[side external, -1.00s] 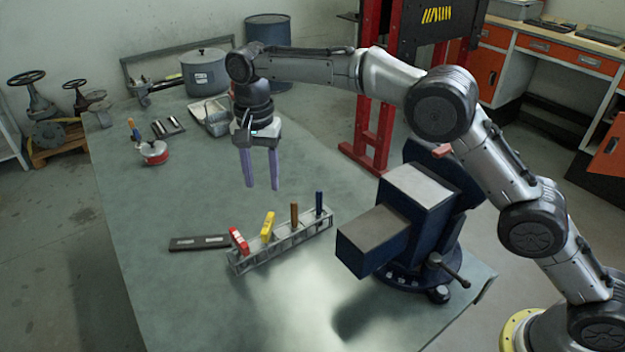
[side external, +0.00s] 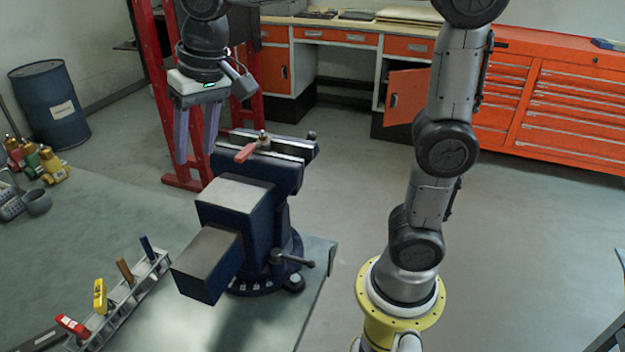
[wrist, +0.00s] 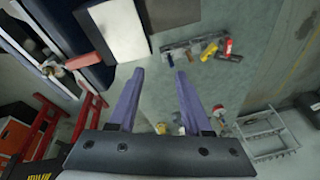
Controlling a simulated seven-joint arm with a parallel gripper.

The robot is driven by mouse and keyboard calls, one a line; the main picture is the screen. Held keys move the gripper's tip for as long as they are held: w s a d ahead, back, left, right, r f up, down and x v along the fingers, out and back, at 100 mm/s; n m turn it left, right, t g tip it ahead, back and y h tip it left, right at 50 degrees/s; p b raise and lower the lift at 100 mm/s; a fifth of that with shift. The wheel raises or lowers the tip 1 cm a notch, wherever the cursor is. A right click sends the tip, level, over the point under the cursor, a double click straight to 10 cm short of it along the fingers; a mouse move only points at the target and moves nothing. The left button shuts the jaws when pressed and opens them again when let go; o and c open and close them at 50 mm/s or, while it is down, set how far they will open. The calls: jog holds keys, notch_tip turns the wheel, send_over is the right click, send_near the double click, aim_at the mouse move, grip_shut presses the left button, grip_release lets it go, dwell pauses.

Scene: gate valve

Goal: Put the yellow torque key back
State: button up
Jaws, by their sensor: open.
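The yellow torque key (side external: 100,295) leans in the metal rack (side external: 128,303), between a red-handled tool (side external: 72,325) and a brown-handled tool (side external: 124,270). It also shows in the wrist view (wrist: 229,57), beside the red handle. I cannot tell how deep it sits in its slot. My gripper (side external: 197,158) is open and empty, pointing down, high behind and left of the blue vise (side external: 250,205), well away from the rack. In the wrist view nothing lies between the purple fingers (wrist: 160,73).
A red lever (side external: 245,152) with a brass part shows at the vise jaws, close to my gripper. The vise handle (side external: 292,259) sticks out right. A blue-handled tool (side external: 147,246) stands at the rack's far end. Bottles (side external: 50,165) stand at the left. The bench between is clear.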

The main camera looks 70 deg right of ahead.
jog(key=s+d+f+n+t, duration=0.1)
jog(key=s+d+f+n, duration=0.1)
jog(key=s, duration=0.7)
jog(key=s+d+f+n+t, duration=0.1)
jog(key=s+d+f, duration=0.3)
jog(key=s, duration=0.6)
jog(key=shift+d+f+n+h, duration=0.3)
jog(key=shift+f+n, duration=0.2)
jog(key=shift+f, duration=0.15)
